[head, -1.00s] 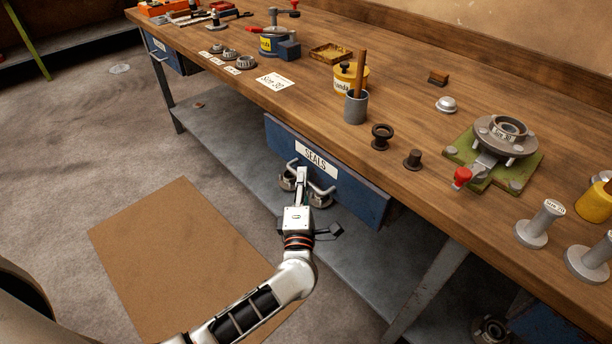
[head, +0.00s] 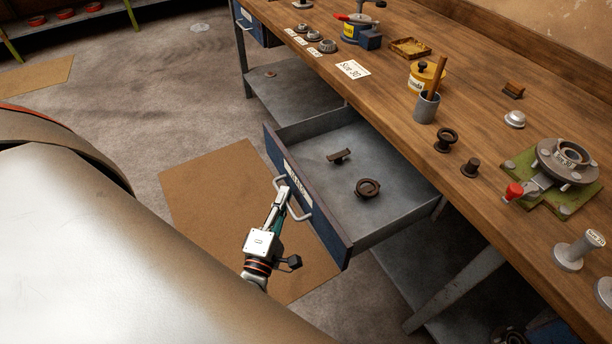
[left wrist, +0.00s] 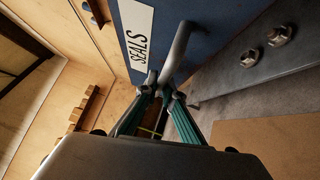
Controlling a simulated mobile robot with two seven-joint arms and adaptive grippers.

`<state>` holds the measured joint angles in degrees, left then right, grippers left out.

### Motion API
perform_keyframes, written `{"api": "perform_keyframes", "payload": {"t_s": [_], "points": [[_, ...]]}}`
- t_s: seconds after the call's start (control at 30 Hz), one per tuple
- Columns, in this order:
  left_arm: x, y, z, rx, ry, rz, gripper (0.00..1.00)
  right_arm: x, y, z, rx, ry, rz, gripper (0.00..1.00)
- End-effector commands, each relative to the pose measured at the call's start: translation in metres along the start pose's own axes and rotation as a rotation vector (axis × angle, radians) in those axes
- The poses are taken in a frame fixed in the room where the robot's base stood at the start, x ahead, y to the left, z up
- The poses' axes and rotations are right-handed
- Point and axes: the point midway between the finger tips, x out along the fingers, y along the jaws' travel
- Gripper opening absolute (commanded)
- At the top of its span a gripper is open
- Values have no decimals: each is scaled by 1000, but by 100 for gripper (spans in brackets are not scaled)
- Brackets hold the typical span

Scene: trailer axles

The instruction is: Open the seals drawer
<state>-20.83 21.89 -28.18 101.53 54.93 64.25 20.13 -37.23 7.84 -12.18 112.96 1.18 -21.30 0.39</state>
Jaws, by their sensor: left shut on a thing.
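The seals drawer (head: 390,200) stands pulled out from under the workbench. Its blue front (head: 330,231) carries a white label and a pale bar handle (head: 299,213). My left gripper (head: 284,193) is shut on the handle. In the left wrist view the fingers (left wrist: 162,88) close around the handle bar (left wrist: 178,52), beside the SEALS label (left wrist: 137,36). Inside the drawer lie a dark round ring (head: 368,188) and a small dark part (head: 340,156). My right gripper is not in view.
The wooden workbench (head: 480,120) holds a grey cup (head: 427,107), a yellow tin, dark bushings and a green-based fixture (head: 560,168). A lower grey shelf and slanted bench leg (head: 455,290) stand below. A brown mat (head: 215,190) lies on open floor.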

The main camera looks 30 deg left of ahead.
Motion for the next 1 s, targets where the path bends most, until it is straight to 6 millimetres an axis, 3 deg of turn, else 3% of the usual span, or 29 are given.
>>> {"api": "perform_keyframes", "payload": {"t_s": [0.3,0.83,0.9,1.0], "points": [[-29,8,-28,0,-1,-2,0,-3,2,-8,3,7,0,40],[-34,8,-33,0,-1,0,0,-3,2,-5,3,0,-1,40],[-33,8,-33,0,-1,0,25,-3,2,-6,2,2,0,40],[-33,9,-33,0,0,0,25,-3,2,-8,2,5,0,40]]}}
